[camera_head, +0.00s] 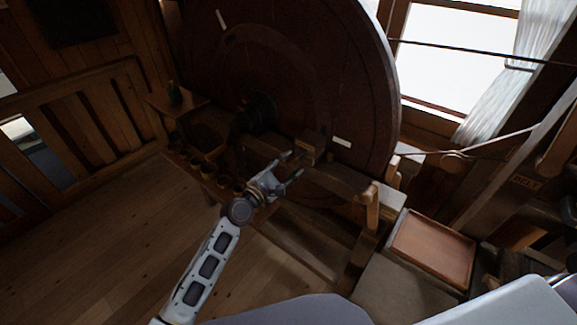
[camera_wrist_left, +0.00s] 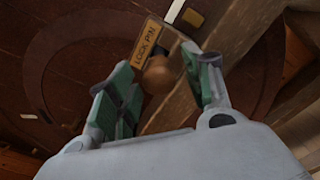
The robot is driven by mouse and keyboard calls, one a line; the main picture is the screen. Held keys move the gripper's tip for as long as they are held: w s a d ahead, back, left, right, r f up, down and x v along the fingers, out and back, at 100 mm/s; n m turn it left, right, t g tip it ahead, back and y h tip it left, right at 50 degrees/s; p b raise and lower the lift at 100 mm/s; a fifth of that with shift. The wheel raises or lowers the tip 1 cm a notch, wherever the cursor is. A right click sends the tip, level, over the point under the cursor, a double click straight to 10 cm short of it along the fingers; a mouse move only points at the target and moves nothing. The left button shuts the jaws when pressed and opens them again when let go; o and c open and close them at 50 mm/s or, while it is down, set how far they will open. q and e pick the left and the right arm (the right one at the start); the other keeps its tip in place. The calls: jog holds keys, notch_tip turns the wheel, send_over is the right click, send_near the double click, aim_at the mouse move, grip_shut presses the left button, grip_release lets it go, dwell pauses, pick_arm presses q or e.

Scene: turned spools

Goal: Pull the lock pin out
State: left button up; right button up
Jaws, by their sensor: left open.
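The lock pin (camera_wrist_left: 159,76) shows in the left wrist view as a round wooden knob beside a brass plate (camera_wrist_left: 147,42) lettered "LOCK PIN". The plate also shows small in the head view (camera_head: 305,146), on a wooden block at the front of the large dark wheel (camera_head: 345,70). My left gripper (camera_head: 292,165) is open, its fingers pointing at that block. In the left wrist view the knob lies between the two green-padded fingers, with a gap visible on the right; whether the left pad touches it I cannot tell. The pin's shaft is hidden. My right gripper is out of view.
Several small cups stand on a low shelf to the left, and a dark bottle (camera_head: 175,94) stands on a small ledge. A brown tray (camera_head: 433,247) lies at right. Floor is open at lower left.

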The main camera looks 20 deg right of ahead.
pick_arm(q)
jog(key=v, duration=1.2)
dwell(0.8)
